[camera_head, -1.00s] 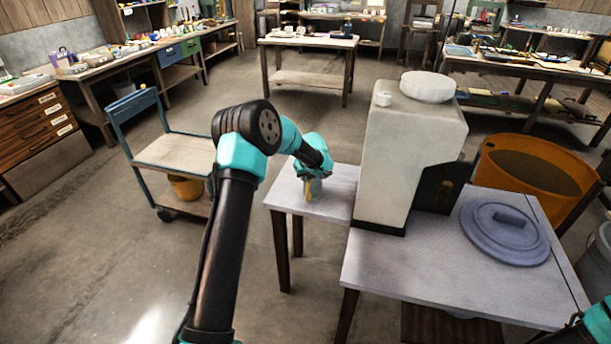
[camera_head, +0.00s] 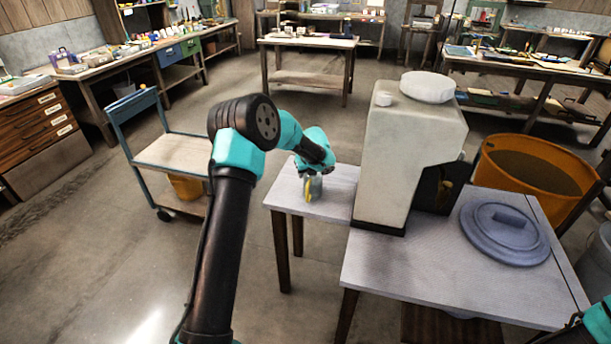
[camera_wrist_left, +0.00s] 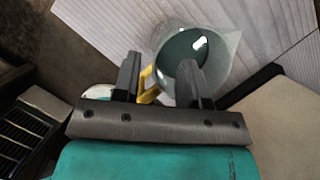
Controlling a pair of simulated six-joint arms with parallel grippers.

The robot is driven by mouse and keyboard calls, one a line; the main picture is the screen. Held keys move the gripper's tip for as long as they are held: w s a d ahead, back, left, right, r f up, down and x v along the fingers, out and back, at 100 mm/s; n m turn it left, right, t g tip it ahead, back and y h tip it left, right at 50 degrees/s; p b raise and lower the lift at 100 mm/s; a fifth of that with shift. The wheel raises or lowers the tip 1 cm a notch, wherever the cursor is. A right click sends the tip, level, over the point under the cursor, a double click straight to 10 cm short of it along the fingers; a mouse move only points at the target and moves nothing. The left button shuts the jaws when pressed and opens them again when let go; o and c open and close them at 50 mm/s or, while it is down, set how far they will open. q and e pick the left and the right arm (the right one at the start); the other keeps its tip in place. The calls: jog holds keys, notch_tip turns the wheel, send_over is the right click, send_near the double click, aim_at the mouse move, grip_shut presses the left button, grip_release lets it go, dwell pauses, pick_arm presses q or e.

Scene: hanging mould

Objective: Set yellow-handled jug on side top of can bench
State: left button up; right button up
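The yellow-handled jug (camera_head: 316,187) is grey and stands on the small side top (camera_head: 340,206) at the left of the bench. Its yellow handle (camera_head: 308,191) faces the front. My left gripper (camera_head: 310,171) is just above the jug and hides its upper part in the head view. In the left wrist view, the gripper (camera_wrist_left: 160,78) is open, with its fingers spread either side of the yellow handle (camera_wrist_left: 149,84). The right finger overlaps the open mouth of the jug (camera_wrist_left: 222,50). Whether a finger touches the jug is unclear.
A tall pale machine (camera_head: 405,150) stands right beside the side top. The main bench top (camera_head: 420,265) carries a round blue-grey lid (camera_head: 503,235). An orange tub (camera_head: 495,165) stands behind it. A blue-framed cart (camera_head: 170,153) is at the left.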

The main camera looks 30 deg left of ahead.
pick_arm(q)
jog(key=v, duration=0.9)
jog(key=shift+r, duration=0.25)
jog(key=shift+s, duration=0.1)
jog(key=s+d+f+n+g+h, duration=0.1)
jog(key=s+d+f+n+h, duration=0.2)
jog(key=s+d+f+n, duration=0.6)
jog(key=s+d+f+n+g+h, duration=0.1)
jog(key=s+d+f+n+h, duration=0.35)
jog(key=f, duration=0.75)
jog(key=s+d+f+n, duration=0.2)
jog(key=s+n, duration=0.2)
jog(key=s, duration=0.3)
jog(key=s+d+f+n, duration=0.2)
jog(key=s+d+n, duration=0.1)
jog(key=s+n, duration=0.2)
jog(key=s+d+f+n, duration=0.2)
jog(key=s+n, duration=0.3)
jog(key=s, duration=0.5)
jog(key=shift+d+f, duration=0.3)
jog(key=shift+f, duration=0.2)
